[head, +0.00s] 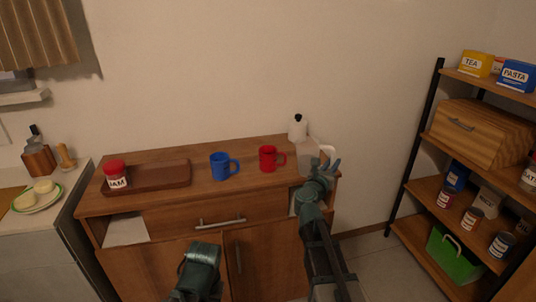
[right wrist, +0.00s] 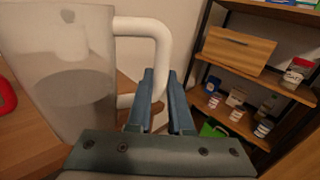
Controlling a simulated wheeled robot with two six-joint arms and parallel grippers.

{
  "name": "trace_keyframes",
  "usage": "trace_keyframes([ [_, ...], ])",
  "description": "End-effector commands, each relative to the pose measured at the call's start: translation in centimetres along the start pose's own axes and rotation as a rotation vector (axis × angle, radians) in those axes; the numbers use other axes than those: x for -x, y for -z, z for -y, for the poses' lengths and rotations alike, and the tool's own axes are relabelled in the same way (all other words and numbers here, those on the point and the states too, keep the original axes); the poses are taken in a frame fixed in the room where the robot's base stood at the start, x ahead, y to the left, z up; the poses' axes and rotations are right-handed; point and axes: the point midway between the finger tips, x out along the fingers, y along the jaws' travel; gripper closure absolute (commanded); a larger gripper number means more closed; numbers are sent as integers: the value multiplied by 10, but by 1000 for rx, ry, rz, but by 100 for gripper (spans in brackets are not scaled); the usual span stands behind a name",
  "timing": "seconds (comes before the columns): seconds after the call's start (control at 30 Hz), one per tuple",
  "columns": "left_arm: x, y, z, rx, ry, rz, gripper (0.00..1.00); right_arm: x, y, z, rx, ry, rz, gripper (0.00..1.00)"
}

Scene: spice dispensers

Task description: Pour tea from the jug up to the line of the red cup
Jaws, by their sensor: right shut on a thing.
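The jug (head: 306,154) is a translucent vessel with a white handle, at the right end of the wooden cabinet. In the right wrist view the jug (right wrist: 60,75) fills the left side, and a brownish band shows in its lower part. My right gripper (right wrist: 160,88) is shut on the lower part of the handle (right wrist: 158,45). In the head view my right gripper (head: 327,166) is at the jug's right side. The red cup (head: 267,160) stands upright left of the jug, apart from it. Its line and inside cannot be made out. My left arm is low at centre; its fingertips are hidden.
A blue cup (head: 220,167) stands left of the red cup. A white bottle (head: 297,128) stands behind the jug. A shelf rack (head: 423,138) is at the right. The cabinet top's front strip is clear.

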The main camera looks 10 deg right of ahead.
Motion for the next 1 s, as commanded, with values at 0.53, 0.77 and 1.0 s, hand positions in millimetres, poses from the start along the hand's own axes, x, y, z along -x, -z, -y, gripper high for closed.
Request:
trace_keyframes([
  [0.53,0,0,0,0,0,0,100,-1,5,4,-102,0,-20,100],
  [0.77,24,-1,2,0,0,0,100,-1,-20,6,-102,0,-20,100],
  [1.0,45,-3,4,0,0,0,100,-2,-40,7,-101,0,-19,100],
])
